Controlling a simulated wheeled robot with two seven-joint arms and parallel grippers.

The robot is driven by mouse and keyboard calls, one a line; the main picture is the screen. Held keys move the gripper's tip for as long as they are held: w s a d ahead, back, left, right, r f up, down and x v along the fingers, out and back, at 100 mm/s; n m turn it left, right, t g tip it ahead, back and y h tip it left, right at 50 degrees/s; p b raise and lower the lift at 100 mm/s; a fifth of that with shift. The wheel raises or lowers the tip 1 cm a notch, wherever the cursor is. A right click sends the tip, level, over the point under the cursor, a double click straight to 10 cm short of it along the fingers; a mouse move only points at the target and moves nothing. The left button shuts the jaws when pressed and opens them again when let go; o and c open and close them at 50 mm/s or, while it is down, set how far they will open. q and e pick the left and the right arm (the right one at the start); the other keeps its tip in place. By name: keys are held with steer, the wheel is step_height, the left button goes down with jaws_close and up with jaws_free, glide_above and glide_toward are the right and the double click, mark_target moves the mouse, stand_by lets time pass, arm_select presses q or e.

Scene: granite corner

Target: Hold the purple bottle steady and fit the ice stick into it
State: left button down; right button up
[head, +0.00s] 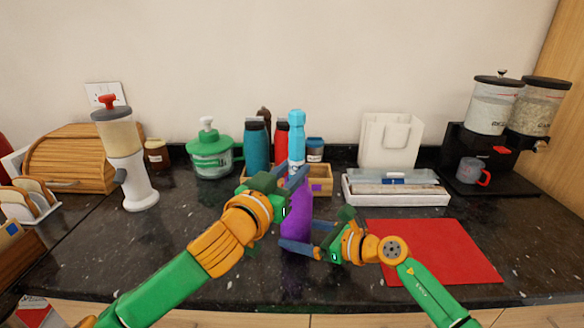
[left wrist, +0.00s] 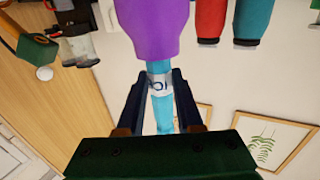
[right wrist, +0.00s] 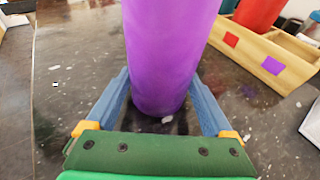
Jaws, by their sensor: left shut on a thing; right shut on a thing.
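The purple bottle (head: 297,215) stands upright on the dark counter, below the light-blue ice stick (head: 296,124). My right gripper (head: 297,248) is shut around the bottle's lower part; the right wrist view shows a finger on each side of the purple body (right wrist: 165,50). My left gripper (head: 291,176) is shut on the ice stick and holds it upright over the bottle. In the left wrist view the stick (left wrist: 161,115) lines up with the bottle's narrow end (left wrist: 152,30). Its end meets the bottle's mouth in that picture; I cannot tell how far it is inside.
A wooden box (head: 318,185) stands just behind the bottle, with teal (head: 256,147) and red bottles near it. A red mat (head: 440,250) lies right, a white tray (head: 396,195) behind it. A dispenser (head: 125,160) stands left. The front counter between is clear.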

arm_select(q)
steer(key=shift+f, duration=1.15)
steer(key=shift+c, duration=2.4)
jaws_free()
steer(key=shift+f, duration=0.1)
steer(key=v, duration=1.2)
steer(key=shift+a, duration=0.1)
